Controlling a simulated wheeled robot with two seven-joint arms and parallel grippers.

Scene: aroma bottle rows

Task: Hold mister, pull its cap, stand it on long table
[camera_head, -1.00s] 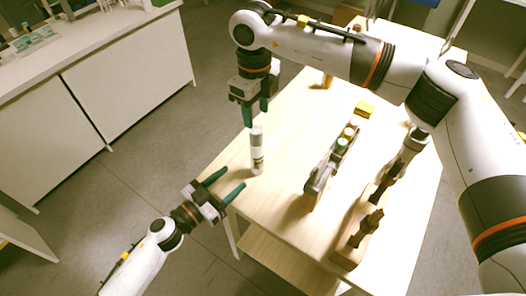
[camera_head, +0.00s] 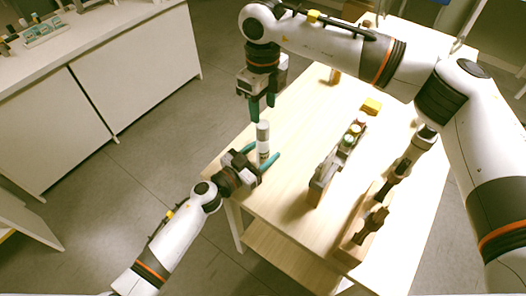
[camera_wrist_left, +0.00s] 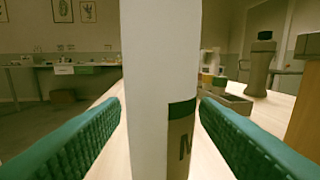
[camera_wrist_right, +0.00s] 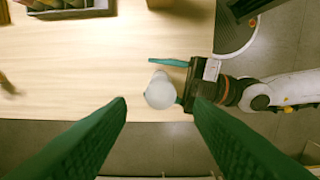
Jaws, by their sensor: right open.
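The mister (camera_head: 263,150) is a slim white bottle with a printed label band, standing upright on the long table (camera_head: 285,195) near its left edge. Its white cap (camera_head: 263,127) is on top; the right wrist view looks down on that white top (camera_wrist_right: 159,92). My left gripper (camera_head: 260,159) is open, its green fingers on either side of the mister. In the left wrist view the mister (camera_wrist_left: 158,90) stands between the fingers, with gaps visible. My right gripper (camera_head: 262,108) is open, pointing down just above the cap, with nothing between its fingers.
A wooden stand with dark tools (camera_head: 368,225) is at the right. A yellow block (camera_head: 371,105) and an amber bottle (camera_head: 334,76) lie farther back. A white counter (camera_head: 110,75) is at the left.

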